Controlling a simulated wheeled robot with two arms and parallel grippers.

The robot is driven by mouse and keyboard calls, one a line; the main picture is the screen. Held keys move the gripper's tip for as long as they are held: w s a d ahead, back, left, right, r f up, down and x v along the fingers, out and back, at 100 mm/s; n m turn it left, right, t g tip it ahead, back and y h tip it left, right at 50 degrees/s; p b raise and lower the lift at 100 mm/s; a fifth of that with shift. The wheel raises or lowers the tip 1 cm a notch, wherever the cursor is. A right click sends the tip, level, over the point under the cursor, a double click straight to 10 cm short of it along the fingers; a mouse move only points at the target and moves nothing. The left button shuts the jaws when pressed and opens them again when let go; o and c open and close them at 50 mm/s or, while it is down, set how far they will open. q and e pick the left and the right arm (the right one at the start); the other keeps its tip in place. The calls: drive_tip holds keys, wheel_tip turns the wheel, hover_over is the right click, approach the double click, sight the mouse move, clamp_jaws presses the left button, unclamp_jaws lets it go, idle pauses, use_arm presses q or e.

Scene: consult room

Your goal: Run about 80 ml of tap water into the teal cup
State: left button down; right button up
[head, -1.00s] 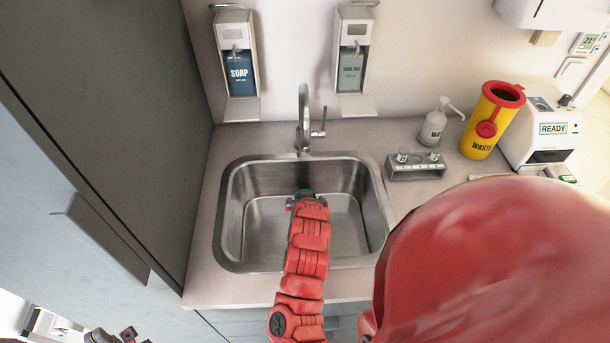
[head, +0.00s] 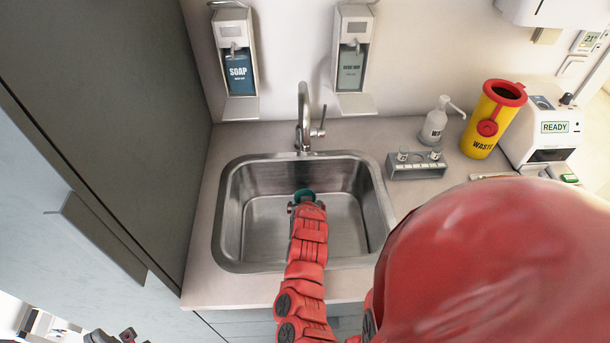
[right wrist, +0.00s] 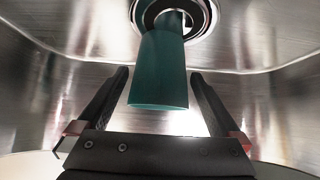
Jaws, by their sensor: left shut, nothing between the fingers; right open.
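The teal cup (head: 304,193) is in the steel sink (head: 228,215), below and in front of the tap (head: 304,110); my right wrist partly covers it in the head view. In the right wrist view the cup (right wrist: 158,70) lies between the fingers of my right gripper (right wrist: 160,76), which is open, with gaps on both sides. The drain (right wrist: 205,15) shows behind the cup. Whether the cup rests on the sink floor is unclear, and its inside is hidden. No water stream shows at the tap. My left gripper (head: 128,335) is shut and empty at the bottom left edge.
A soap dispenser (head: 238,70) and a second dispenser (head: 352,70) hang behind the sink. On the right counter stand a small rack (head: 415,172), a pump bottle (head: 434,125), a yellow waste bin (head: 490,125) and a white device (head: 540,140). A grey cabinet (head: 120,110) closes off the left.

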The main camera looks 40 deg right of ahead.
drive_tip(key=shift+w+d+f, duration=0.2)
drive_tip(key=shift+w+d, duration=0.05)
drive_tip(key=shift+w+f, duration=0.15)
drive_tip(key=shift+f, duration=0.15)
drive_tip(key=c, duration=1.4)
drive_tip(key=shift+r, duration=0.15)
drive_tip(key=shift+r+b, duration=0.95)
drive_tip(key=shift+r, duration=2.35)
drive_tip(key=shift+r+b, duration=0.35)
drive_tip(key=shift+r, duration=1.25)
